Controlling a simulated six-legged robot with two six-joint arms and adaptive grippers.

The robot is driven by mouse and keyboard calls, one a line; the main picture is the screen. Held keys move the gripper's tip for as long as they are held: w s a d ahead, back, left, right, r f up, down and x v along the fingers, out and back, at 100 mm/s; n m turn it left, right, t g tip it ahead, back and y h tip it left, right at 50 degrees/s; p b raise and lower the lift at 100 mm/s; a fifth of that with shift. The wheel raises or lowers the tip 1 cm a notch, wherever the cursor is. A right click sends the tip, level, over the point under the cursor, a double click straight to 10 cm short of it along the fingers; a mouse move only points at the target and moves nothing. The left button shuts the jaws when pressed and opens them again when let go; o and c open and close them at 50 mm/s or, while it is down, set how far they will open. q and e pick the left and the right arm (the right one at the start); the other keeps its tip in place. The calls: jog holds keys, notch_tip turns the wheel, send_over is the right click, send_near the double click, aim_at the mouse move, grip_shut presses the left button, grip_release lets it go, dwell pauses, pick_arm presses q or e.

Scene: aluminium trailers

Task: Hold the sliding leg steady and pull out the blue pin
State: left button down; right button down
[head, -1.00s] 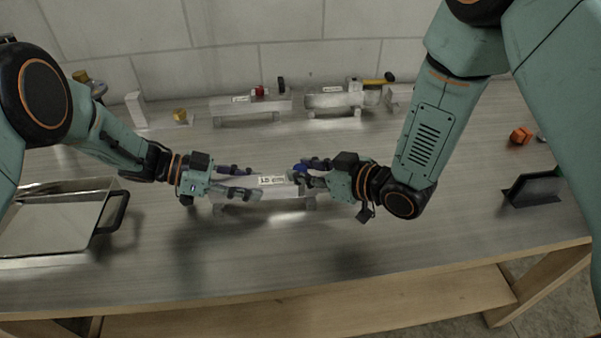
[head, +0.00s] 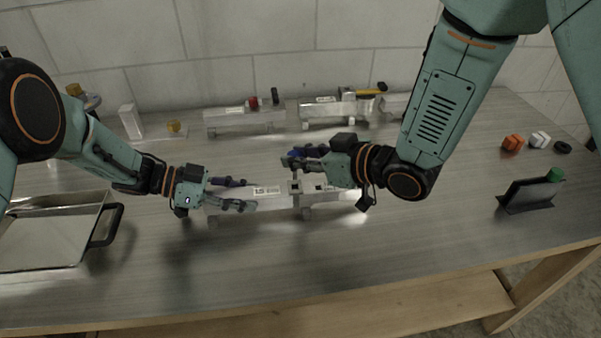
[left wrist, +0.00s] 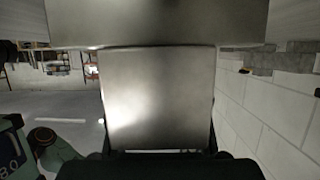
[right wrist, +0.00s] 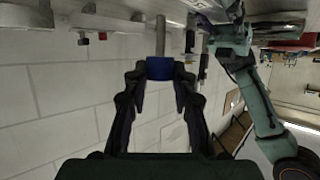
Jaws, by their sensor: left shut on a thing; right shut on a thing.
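The sliding leg (head: 268,190) is a pale metal bar with a white label, lying on the bench in the middle of the head view. My left gripper (head: 243,194) is shut across its left end, one finger on each side. The leg's metal face (left wrist: 158,95) fills the middle of the left wrist view. My right gripper (head: 290,157) is shut on the blue head of the blue pin (right wrist: 160,68), behind and above the leg. The pin's grey shaft (right wrist: 160,38) points away from the fingers. I cannot tell whether its tip is clear of the leg.
Two metal assemblies (head: 245,118) (head: 330,112) stand along the back wall. A metal tray (head: 50,240) with a black handle is at left. A black stand (head: 530,193) and an orange block (head: 512,142) are at right. The front of the bench is clear.

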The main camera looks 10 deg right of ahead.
jog(key=shift+r, duration=1.85)
pick_arm(q)
jog(key=c, duration=0.8)
grip_release()
jog(key=shift+o, duration=0.2)
jog(key=shift+a, duration=0.1)
